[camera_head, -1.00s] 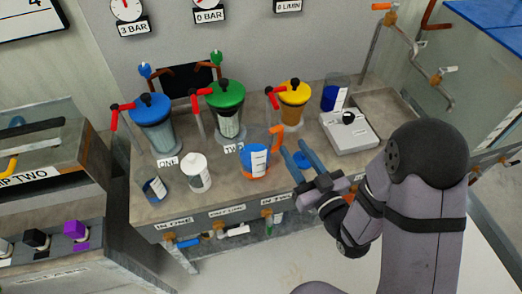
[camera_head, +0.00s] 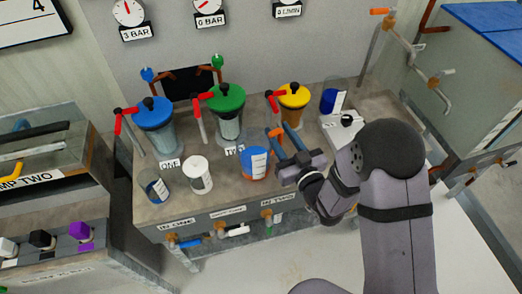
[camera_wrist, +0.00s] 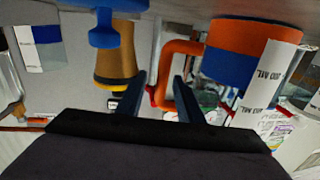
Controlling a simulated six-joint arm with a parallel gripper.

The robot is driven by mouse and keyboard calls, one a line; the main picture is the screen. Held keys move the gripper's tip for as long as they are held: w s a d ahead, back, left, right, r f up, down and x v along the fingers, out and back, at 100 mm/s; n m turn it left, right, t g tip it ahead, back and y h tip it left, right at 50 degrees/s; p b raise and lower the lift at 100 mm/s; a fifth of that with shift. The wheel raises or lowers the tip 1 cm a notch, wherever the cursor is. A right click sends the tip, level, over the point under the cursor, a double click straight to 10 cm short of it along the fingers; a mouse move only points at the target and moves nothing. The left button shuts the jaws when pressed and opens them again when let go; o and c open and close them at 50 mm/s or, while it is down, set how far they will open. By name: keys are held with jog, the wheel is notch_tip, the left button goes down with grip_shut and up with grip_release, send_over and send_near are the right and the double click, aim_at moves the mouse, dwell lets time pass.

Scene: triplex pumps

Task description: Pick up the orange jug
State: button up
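The orange jug stands upright on the bench, a clear measuring jug with an orange base and handle, blue contents and a white label. In the head view its body (camera_head: 249,166) is just left of my gripper (camera_head: 283,131). The wrist view is upside down and shows the jug (camera_wrist: 250,40) at upper right, with its orange handle (camera_wrist: 166,62) reaching toward my fingers. My gripper (camera_wrist: 160,82) is open and empty, its two blue fingers apart. The right finger overlaps the handle in this view; I cannot tell whether they touch.
A yellow-lidded canister (camera_head: 293,103) stands behind my gripper, and a green-lidded one (camera_head: 227,112) stands behind the jug. A white container (camera_head: 200,178) is left of the jug.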

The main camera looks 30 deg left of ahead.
jog(key=shift+p+x, duration=0.35)
jog(key=shift+x, duration=1.3)
grip_shut()
jog(key=shift+r, duration=0.2)
